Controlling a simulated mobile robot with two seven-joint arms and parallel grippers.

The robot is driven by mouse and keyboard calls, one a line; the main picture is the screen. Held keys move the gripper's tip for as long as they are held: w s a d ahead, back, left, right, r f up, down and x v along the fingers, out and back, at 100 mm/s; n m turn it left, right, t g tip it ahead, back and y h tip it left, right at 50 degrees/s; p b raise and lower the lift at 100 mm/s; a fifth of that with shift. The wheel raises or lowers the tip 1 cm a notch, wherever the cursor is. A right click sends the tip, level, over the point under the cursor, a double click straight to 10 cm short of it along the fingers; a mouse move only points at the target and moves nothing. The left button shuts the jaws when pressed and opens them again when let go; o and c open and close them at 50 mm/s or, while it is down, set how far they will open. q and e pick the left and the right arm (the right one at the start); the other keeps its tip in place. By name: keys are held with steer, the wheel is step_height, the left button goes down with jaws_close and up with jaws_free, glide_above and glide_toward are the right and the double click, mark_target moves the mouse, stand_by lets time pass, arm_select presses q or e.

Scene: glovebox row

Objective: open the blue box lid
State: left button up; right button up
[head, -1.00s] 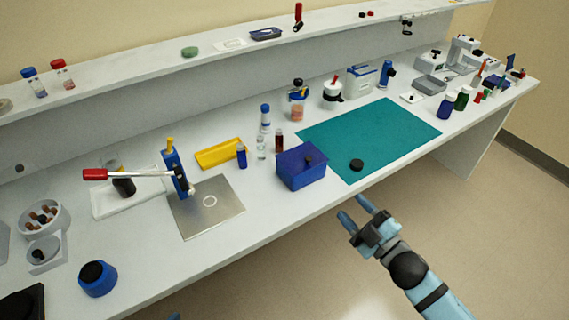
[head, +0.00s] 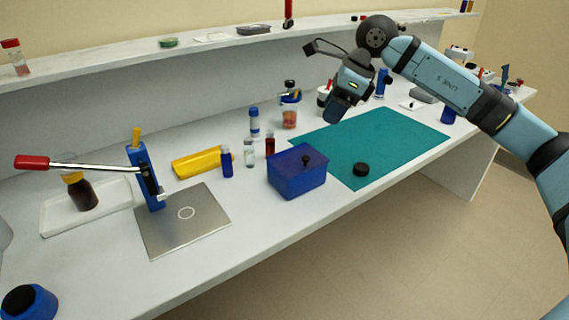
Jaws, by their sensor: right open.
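The blue box (head: 297,180) stands on the bench at the left edge of the teal mat. Its lid (head: 290,160) is on and closed, with a small black knob (head: 306,160) on top. My right gripper (head: 334,112) is in the air above the far part of the mat, up and to the right of the box. It points down, is open and holds nothing. It is clear of the lid and knob. My left gripper is out of view.
A metal plate (head: 185,225) with a lever press (head: 146,178) lies further left. A black cap (head: 361,169) sits on the teal mat (head: 400,140), which is otherwise mostly clear.

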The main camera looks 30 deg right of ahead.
mark_target(306, 157)
steer(key=x, duration=0.4)
steer(key=b+x, duration=0.1)
steer(key=x, duration=0.3)
steer(key=d+x, duration=0.1)
steer(key=x, duration=0.4)
steer(key=shift+w+f+b, duration=0.2)
steer(key=shift+f+b, duration=0.05)
steer(key=shift+b, duration=0.15)
jaws_close()
